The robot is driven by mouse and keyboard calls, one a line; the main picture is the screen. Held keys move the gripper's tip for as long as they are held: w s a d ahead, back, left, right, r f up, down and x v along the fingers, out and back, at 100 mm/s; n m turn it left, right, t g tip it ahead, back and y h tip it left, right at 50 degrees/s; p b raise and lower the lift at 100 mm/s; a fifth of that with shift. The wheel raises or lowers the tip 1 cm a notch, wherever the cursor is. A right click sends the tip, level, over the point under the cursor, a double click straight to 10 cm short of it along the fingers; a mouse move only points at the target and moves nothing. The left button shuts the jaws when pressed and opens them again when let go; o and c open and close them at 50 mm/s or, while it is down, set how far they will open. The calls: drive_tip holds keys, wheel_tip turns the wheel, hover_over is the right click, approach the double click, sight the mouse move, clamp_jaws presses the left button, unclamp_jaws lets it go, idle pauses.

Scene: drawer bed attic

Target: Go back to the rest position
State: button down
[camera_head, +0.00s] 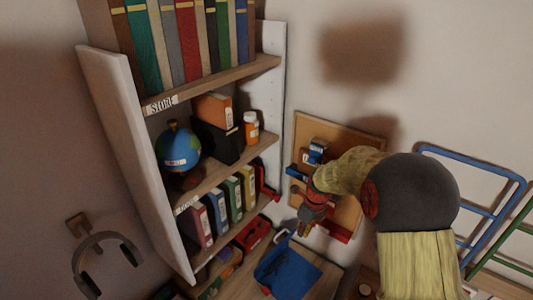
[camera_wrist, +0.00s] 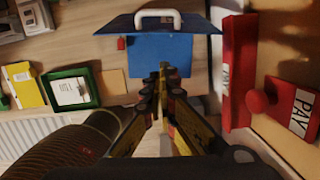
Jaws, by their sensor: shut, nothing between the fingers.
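My gripper (camera_head: 306,228) shows in the head view at the end of my arm, in front of the wall board and beside the shelf unit. It points downward. In the wrist view my gripper (camera_wrist: 163,72) has its fingertips together with nothing between them. Below the fingertips is a blue bin (camera_wrist: 190,48) with a white handle; it also shows in the head view as a blue container (camera_head: 287,270) on the wooden desk. The gripper looks apart from the bin.
A shelf unit (camera_head: 127,145) holds books, a globe (camera_head: 178,150) and an orange bottle (camera_head: 251,127). A cork board (camera_head: 346,213) with small holders hangs on the wall. Headphones (camera_head: 104,238) hang at the left. A blue metal rack (camera_head: 498,168) stands at the right.

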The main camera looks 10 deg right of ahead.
drive_tip(key=s+r+n+t+b, duration=0.1)
drive_tip(key=s+r+n+b, duration=0.2)
drive_tip(key=s+n, duration=0.6)
drive_tip(key=s+a+r+n+t+b, duration=0.1)
drive_tip(key=s+r+n+b, duration=0.3)
drive_tip(key=s+n, duration=0.5)
drive_tip(key=s+a+r+n+t+h+b, duration=0.1)
drive_tip(key=s+r+n+b, duration=0.3)
drive_tip(key=s+n, duration=0.6)
drive_tip(key=s+r+t, duration=0.1)
drive_tip(key=s+r, duration=0.1)
drive_tip(key=s, duration=0.1)
drive_tip(key=c, duration=2.5)
unclamp_jaws()
drive_tip(key=shift+c, duration=0.2)
